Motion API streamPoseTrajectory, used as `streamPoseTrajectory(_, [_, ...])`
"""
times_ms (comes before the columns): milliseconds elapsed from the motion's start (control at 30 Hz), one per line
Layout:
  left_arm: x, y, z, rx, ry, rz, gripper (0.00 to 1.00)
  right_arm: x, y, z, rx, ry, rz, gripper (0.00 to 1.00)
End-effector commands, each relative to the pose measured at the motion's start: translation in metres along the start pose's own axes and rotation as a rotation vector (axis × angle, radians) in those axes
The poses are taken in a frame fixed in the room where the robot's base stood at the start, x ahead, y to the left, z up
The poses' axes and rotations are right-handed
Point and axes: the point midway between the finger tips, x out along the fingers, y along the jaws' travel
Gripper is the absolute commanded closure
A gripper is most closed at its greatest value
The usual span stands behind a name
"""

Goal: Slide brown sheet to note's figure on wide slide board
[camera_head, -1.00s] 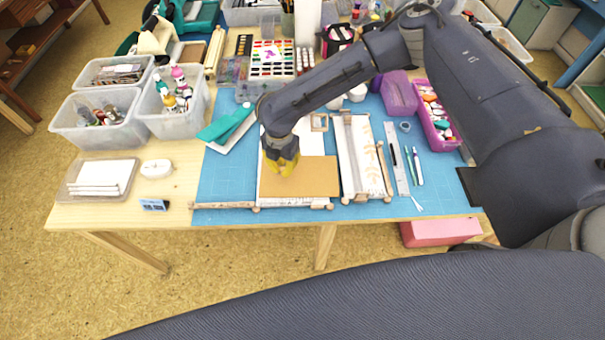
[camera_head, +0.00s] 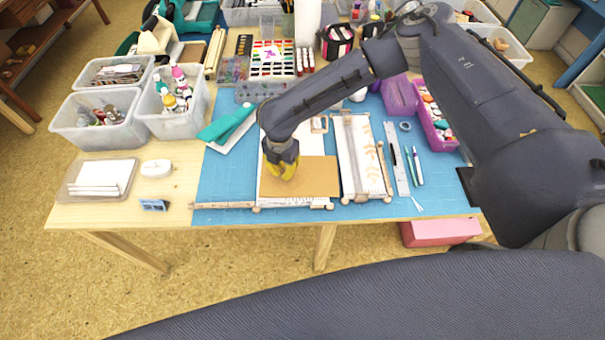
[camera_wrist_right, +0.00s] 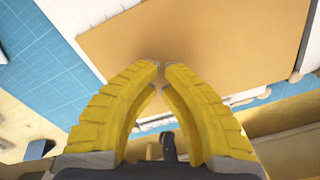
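The brown sheet (camera_head: 318,180) lies flat over the front part of the wide white slide board (camera_head: 270,190), left of a narrower board. It also fills much of the right wrist view (camera_wrist_right: 220,35). My right gripper (camera_head: 286,179) points down at the sheet's left half. In the right wrist view its yellow fingertips (camera_wrist_right: 161,66) are nearly together, over the sheet with nothing seen between them; contact is hard to tell. A small blue object (camera_head: 154,205) with a pale face, possibly the note, stands at the table's front left; its figure is unreadable. My left gripper is not in view.
The narrower board (camera_head: 350,160) with wooden rails stands to the right. A ruler (camera_head: 396,160) and thin tools lie beyond it. A teal-and-white item (camera_head: 228,125) is behind left. Clear bins (camera_head: 98,120) fill the back left. The blue mat (camera_head: 228,180) is bare left of the wide board.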

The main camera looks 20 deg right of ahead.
Motion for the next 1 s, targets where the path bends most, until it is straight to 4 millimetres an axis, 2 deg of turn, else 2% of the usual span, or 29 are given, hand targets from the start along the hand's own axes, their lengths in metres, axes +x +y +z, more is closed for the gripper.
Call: streamPoseTrajectory(1000, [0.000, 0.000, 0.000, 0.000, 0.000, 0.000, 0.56, 0.014, -0.001, 0.000, 0.000, 0.000, 0.000, 1.00])
